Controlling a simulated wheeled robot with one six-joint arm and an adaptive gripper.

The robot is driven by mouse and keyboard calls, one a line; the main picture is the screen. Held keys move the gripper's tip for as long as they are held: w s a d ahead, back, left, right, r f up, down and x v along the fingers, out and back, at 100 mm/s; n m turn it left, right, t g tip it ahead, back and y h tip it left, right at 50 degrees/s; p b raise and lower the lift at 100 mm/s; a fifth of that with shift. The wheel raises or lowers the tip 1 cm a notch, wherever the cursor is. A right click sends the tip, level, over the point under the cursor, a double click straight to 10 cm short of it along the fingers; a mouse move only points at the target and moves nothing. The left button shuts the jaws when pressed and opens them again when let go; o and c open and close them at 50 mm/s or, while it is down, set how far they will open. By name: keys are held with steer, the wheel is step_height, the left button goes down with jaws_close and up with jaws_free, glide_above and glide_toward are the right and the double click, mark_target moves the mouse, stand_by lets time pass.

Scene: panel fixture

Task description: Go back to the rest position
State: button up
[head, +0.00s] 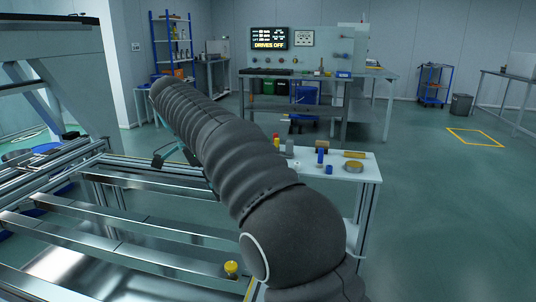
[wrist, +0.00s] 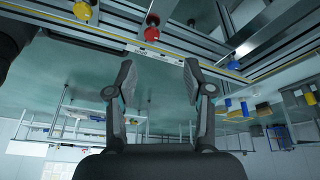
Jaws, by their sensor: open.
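My gripper (wrist: 158,68) is open in the wrist view, with its two dark fingers spread apart and nothing between them. In the head view my dark, ribbed arm reaches from the lower right to the upper left and hides most of the gripper; a small part of its fingers (head: 168,156) shows below the arm. The metal-railed panel fixture (head: 140,182) lies beneath and left of the arm. A yellow knob (head: 231,268) stands on its near part. The wrist view, which looks upside down, shows a yellow knob (wrist: 83,10) and a red knob (wrist: 152,30) on a rail.
A white side table (head: 365,172) with several small parts stands right of the arm. A workbench (head: 320,74) with a display reading "DRIVES OFF" (head: 268,40) stands behind, beside a blue shelf (head: 172,45). The floor on the right is open around a yellow-marked square (head: 475,138).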

steer(key=f+n, duration=0.2)
steer(key=a+f+n, duration=0.1)
steer(key=f+n, duration=0.1)
steer(key=n, duration=0.1)
steer(key=a+f+n+y, duration=0.1)
steer(key=f+n, duration=0.1)
steer(key=shift+w+f+n, duration=0.25)
steer(key=shift+w+n, duration=0.05)
steer(key=s+d+f+n+t+y, duration=0.1)
steer(key=s+d+n, duration=0.1)
steer(key=s+d, duration=0.6)
steer(key=s+d+f+n+t+y, duration=0.1)
steer(key=s+d+f+n+t, duration=0.1)
steer(key=s+d, duration=0.7)
steer(key=s+d+f+n+t+y, duration=0.1)
steer(key=s+d, duration=0.7)
steer(key=d, duration=1)
steer(key=shift+s+f+n+t, duration=0.25)
steer(key=shift+s+n+t, duration=0.15)
steer(key=shift+n, duration=0.4)
